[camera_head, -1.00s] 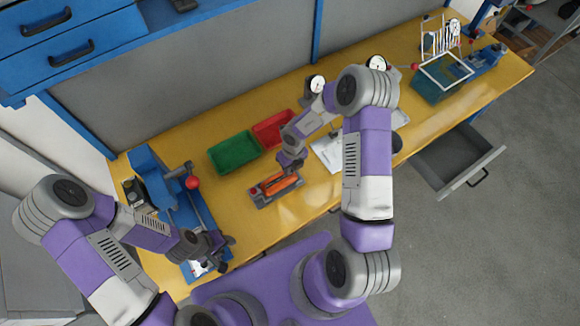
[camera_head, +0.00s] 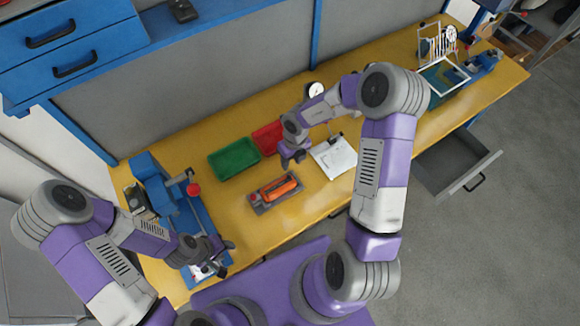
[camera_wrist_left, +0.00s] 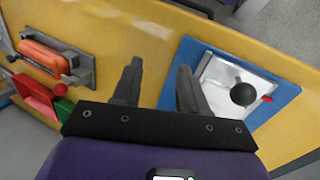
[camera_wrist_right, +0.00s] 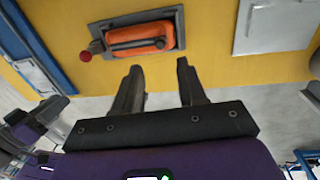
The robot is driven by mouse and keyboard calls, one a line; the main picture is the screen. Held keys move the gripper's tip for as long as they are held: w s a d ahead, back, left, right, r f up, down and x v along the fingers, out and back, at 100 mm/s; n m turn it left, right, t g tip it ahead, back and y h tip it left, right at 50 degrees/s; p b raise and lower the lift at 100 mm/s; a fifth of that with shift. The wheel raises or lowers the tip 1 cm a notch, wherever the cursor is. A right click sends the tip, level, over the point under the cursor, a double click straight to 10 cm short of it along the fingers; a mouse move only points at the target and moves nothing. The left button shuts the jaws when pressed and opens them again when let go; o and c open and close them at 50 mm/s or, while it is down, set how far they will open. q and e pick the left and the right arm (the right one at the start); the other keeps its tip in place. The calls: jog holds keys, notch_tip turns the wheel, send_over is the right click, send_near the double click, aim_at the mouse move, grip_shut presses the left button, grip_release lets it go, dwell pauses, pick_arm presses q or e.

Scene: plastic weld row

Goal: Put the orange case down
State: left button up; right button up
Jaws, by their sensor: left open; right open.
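The orange case (camera_head: 279,188) lies in a grey holder (camera_head: 258,208) on the yellow bench, near its front edge. It also shows in the right wrist view (camera_wrist_right: 140,38), with a dark bar across it, and in the left wrist view (camera_wrist_left: 44,57). My right gripper (camera_head: 293,160) is open and empty, above and behind the case, apart from it. My left gripper (camera_head: 226,258) is open and empty over the blue fixture at the bench's left end. In the left wrist view its fingers (camera_wrist_left: 158,85) point toward the fixture's white plate (camera_wrist_left: 225,85).
A green bin (camera_head: 234,157) and a red bin (camera_head: 267,137) stand behind the case. A white clipboard sheet (camera_head: 336,157) lies to its right. The blue fixture (camera_head: 190,225) has a red-knobbed lever (camera_head: 193,189). An open drawer (camera_head: 455,165) juts out at the right front.

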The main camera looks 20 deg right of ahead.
pick_arm(q)
jog(key=shift+r, duration=0.3)
pick_arm(e)
jog(key=s+a+f+n, duration=0.2)
jog(key=n, duration=0.6)
jog(key=s+a+f+n+t, duration=0.1)
jog(key=s+a+f+n, duration=0.1)
jog(key=n, duration=0.5)
jog(key=s+a+f+n+t, duration=0.1)
jog(key=s+f+n, duration=0.2)
jog(key=n, duration=0.5)
jog(key=shift+s+a+f+n, duration=0.3)
jog(key=shift+s+a+f, duration=0.1)
jog(key=shift+f, duration=0.25)
jog(key=s+a+n+y, duration=0.1)
jog(key=s+a+n, duration=0.1)
jog(key=s+a+n+g+y, duration=0.1)
jog(key=s+n, duration=0.2)
jog(key=s+a+f+n+y, duration=0.1)
jog(key=s+a+n, duration=0.1)
jog(key=s+n, duration=0.1)
jog(key=shift+a, duration=0.3)
jog(key=shift+r, duration=0.1)
pick_arm(q)
jog(key=shift+s, duration=0.1)
